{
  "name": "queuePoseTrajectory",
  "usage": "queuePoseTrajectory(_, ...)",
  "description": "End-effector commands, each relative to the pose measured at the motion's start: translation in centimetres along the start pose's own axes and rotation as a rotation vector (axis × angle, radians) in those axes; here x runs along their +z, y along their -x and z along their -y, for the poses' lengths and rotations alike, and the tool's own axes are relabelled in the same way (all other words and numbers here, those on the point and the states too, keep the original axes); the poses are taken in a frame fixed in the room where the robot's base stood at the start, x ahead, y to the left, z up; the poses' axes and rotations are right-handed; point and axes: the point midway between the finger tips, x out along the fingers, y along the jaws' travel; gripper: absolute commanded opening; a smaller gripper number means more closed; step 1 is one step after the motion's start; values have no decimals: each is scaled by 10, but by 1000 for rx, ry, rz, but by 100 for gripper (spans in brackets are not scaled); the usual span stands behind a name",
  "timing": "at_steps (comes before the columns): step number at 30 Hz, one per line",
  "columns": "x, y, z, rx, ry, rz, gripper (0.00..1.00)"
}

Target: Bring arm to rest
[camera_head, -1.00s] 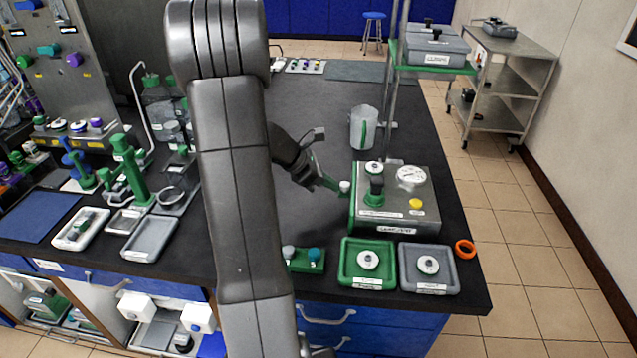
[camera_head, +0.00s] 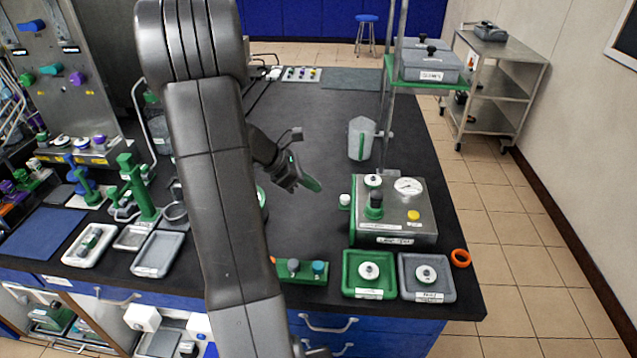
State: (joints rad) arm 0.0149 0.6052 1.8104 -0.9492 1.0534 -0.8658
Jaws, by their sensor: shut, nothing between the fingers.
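A clear jug (camera_head: 361,138) with a green handle stands behind the unit. In front are a green tray (camera_head: 347,284), a grey tray (camera_head: 404,290) and a green block (camera_head: 290,271) with knobs. An orange ring (camera_head: 461,258) lies near the right edge.

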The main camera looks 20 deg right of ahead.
Motion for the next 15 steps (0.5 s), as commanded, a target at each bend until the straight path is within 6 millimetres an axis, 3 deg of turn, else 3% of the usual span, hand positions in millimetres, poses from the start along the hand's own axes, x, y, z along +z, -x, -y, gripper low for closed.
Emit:
queuePoseTrajectory(4,6,16,1,1,0,-1,0)
queuePoseTrajectory(15,4,17,1,0,-1,-1,0)
